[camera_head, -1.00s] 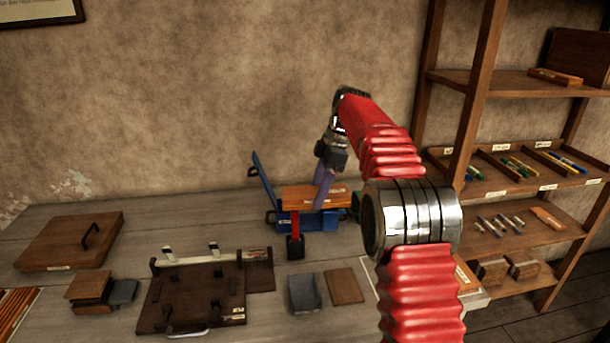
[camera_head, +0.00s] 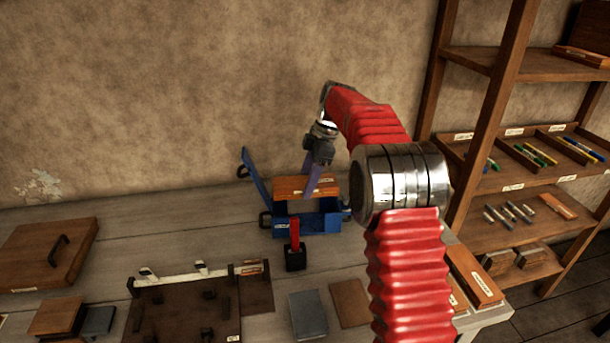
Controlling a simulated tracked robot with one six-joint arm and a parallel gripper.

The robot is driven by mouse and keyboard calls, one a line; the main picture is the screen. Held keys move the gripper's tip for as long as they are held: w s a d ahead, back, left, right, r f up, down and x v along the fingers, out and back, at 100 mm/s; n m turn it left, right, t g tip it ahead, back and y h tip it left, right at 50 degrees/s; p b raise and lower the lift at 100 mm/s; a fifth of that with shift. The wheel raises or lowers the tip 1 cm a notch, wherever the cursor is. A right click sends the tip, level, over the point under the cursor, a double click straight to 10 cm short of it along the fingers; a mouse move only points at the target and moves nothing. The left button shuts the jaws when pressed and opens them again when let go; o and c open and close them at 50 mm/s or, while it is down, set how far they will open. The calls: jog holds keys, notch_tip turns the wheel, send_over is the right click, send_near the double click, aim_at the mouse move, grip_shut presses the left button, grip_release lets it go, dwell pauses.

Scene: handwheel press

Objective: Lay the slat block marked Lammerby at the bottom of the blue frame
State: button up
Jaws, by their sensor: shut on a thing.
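My gripper (camera_head: 312,190) is shut on an orange-brown slat block (camera_head: 292,186), gripping it near its right part. The block is roughly level, with a small pale label on its front edge, too small to read. It is over the blue frame (camera_head: 325,223), with the frame's dark inside showing below its front edge. The frame stands on the table near the wall, with a raised blue arm (camera_head: 253,172) at its left. I cannot tell whether the block touches the frame. The bottom of the frame is mostly hidden.
A black block with a red upright (camera_head: 295,250) stands close in front of the frame. A dark board with fittings (camera_head: 185,310), a grey plate (camera_head: 308,315) and a brown plate (camera_head: 350,303) lie nearer. A wooden lid (camera_head: 45,255) is at left, a shelf (camera_head: 520,185) at right.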

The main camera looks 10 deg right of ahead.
jog(key=shift+w, duration=0.1)
dwell(0.3)
jog(key=shift+d+f, duration=0.1)
jog(key=shift+f, duration=1.35)
jog(key=shift+f, duration=0.1)
jog(key=shift+f, duration=4.05)
jog(key=shift+f, duration=0.6)
jog(key=o, duration=1.3)
jog(key=shift+o, duration=0.4)
